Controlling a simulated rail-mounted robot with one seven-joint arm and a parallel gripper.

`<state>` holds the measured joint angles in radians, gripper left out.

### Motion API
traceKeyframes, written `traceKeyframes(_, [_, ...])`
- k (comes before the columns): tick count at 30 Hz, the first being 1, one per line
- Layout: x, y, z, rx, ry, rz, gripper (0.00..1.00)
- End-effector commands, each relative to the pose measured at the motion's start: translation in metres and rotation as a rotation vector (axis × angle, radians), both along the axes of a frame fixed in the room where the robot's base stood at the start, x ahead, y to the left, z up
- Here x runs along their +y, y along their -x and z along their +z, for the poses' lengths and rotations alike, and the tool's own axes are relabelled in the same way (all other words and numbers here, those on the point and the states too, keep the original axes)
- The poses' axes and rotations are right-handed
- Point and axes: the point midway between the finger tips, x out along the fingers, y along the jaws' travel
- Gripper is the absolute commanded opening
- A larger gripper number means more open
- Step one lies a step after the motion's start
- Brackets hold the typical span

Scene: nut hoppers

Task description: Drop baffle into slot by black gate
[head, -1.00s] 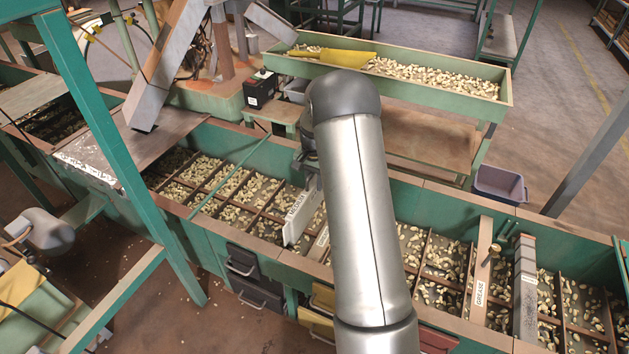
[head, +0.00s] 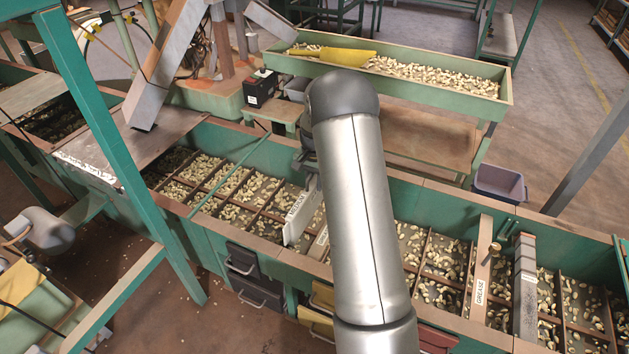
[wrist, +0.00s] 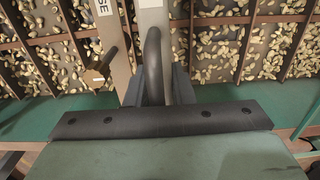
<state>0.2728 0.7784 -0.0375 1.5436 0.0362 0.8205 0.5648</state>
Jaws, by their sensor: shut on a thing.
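The pale, flat baffle (head: 301,212) with a printed label hangs below my gripper (head: 308,172), over the dividers of the long green hopper trough (head: 212,245). In the wrist view, my gripper (wrist: 160,92) is shut around the dark curved handle of the baffle (wrist: 153,18). The baffle stands roughly upright; I cannot tell whether its lower edge is in a slot. Black gates (head: 256,291) with bar handles are on the trough's front, left of and below the baffle. My arm hides part of the trough to the right.
A second labelled plate (head: 320,243) stands close to the right of the baffle. Farther right are a plate marked GREASE (head: 480,285) and a grey divider (head: 524,290). Yellow gates (head: 317,322) sit right of the black ones. A green post (head: 130,170) stands at left.

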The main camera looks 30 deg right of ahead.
Motion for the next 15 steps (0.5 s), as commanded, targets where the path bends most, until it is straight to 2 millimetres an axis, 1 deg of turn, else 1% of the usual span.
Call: traceKeyframes(15, [0.0, 0.0, -0.02, -0.001, 0.0, 0.0, 0.0])
